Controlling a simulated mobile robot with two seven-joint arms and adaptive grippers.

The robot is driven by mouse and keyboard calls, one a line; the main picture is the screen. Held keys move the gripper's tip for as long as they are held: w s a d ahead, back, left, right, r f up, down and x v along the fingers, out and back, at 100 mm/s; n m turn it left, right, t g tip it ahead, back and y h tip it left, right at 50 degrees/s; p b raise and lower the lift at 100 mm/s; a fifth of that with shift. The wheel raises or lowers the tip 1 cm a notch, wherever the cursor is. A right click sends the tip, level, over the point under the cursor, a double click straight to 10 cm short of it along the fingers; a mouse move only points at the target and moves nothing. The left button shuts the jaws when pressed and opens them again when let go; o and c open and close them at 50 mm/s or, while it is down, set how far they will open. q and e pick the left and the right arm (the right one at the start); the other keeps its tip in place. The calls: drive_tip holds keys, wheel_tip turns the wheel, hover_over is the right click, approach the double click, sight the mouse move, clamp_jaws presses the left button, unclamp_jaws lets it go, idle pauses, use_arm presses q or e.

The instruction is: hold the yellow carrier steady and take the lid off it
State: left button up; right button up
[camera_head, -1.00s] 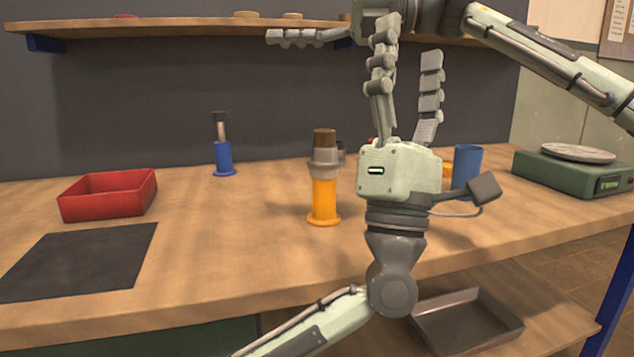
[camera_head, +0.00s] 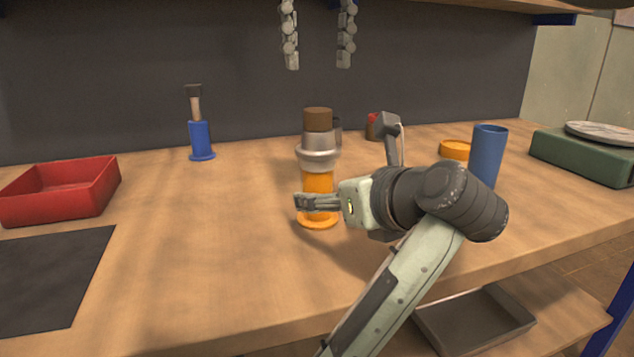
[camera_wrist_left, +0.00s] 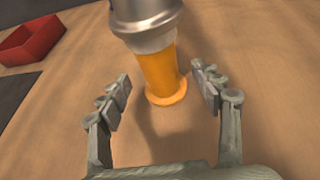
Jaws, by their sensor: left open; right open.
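The yellow carrier (camera_head: 318,181) stands upright on the bench, with a grey metal lid (camera_head: 318,150) and a brown knob (camera_head: 318,119) on top. In the left wrist view the carrier's yellow body (camera_wrist_left: 160,68) and the lower part of the lid (camera_wrist_left: 147,20) show. My left gripper (camera_head: 305,202) is open low at the carrier; its fingers (camera_wrist_left: 160,95) lie on either side of the yellow body, with gaps visible. My right gripper (camera_head: 318,64) is open and empty, pointing down, above the knob and apart from it.
A blue stand with a tool (camera_head: 200,140) is behind left. A red tray (camera_head: 62,192) and dark mat (camera_head: 45,280) lie left. A blue cup (camera_head: 487,155), orange round object (camera_head: 455,150) and green scale (camera_head: 585,155) are right. Bench between mat and carrier is clear.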

sight(319, 192)
use_arm(q)
drive_tip(key=shift+x, duration=2.1)
drive_tip(key=shift+r, duration=0.1)
drive_tip(key=shift+c, duration=0.4)
clamp_jaws()
